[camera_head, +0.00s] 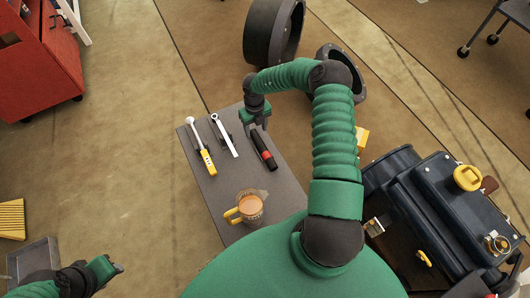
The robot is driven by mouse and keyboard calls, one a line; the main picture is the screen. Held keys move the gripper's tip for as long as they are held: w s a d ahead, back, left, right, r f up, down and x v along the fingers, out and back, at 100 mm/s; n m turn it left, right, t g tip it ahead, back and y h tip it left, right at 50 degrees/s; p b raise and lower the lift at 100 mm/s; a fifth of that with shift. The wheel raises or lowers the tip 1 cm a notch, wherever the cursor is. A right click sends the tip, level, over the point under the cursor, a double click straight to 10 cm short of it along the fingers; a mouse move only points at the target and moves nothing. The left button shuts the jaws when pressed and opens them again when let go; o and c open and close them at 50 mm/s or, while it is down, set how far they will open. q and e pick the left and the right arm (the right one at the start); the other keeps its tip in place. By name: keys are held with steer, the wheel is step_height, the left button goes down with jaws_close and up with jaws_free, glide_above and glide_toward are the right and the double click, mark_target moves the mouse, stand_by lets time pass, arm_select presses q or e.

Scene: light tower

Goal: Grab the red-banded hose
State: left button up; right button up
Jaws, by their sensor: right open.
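The red-banded hose (264,151) is a short dark tube with a red band, lying on the grey table. My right gripper (256,126) is just above its far end, with its fingers pointing down. Its jaws are open, and I cannot tell whether they touch the hose. My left gripper (115,267) is at the lower left, away from the table and near the floor area; its jaw state is not clear from this angle.
The grey table (284,190) also holds a yellow-handled tool (207,162), a white-and-black tool (224,136) and a yellow-handled jug (250,205). A dark blue machine (440,205) stands at the right. A red cabinet (40,60) is far left.

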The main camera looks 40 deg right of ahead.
steer(key=f, duration=0.2)
steer(key=shift+a+f+b, duration=0.35)
steer(key=shift+f, duration=0.05)
steer(key=shift+a+r, duration=0.2)
steer(key=shift+d+f, duration=0.15)
steer(key=shift+d, duration=0.15)
steer(key=c, duration=0.9)
steer(key=shift+a, duration=0.1)
jaws_close()
steer(key=shift+r, duration=0.2)
